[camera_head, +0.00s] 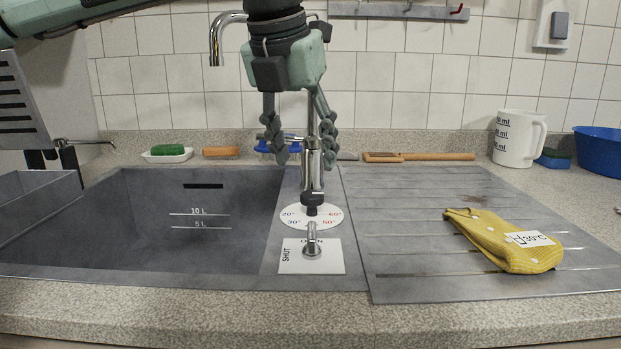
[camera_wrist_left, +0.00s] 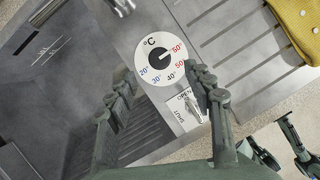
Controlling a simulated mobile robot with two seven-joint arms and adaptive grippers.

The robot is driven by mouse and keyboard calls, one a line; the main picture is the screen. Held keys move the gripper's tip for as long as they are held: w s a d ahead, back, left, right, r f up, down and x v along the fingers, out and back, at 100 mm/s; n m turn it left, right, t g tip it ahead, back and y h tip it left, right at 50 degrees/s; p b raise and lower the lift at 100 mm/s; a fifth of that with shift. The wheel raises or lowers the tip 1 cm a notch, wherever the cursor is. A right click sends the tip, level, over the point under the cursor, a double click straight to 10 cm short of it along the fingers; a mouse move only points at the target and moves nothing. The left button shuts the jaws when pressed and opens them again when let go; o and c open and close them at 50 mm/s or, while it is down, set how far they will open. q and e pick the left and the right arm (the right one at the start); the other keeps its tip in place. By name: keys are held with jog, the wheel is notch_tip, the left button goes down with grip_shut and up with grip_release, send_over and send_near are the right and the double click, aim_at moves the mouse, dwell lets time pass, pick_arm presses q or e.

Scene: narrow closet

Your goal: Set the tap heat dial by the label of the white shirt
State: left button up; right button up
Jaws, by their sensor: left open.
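The gripper (camera_wrist_left: 163,88) holds nothing in the left wrist view. No white shirt shows. A yellow dotted cloth (camera_head: 485,238) lies folded on the drainboard, its white label (camera_head: 530,239) reading 30°C. Green-and-dark parts at the wrist view's lower right look like my right gripper (camera_wrist_left: 278,135); its jaw state is unclear.
The lever (camera_head: 311,240) points to OPEN on its OPEN/SHUT plate (camera_head: 325,262). The sink (camera_head: 110,230) is left, the ribbed drainboard (camera_head: 400,220) right. A brush (camera_head: 430,157), a white jug (camera_head: 517,140) and a blue basin (camera_head: 600,153) stand behind. The spout (camera_head: 217,45) rises behind my gripper.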

aim_at(311, 194)
pick_arm(q)
jog(key=x, duration=0.7)
jog(key=shift+f, duration=0.15)
jog(key=shift+c, duration=0.5)
jog(key=shift+a, duration=0.1)
jog(key=c, duration=1)
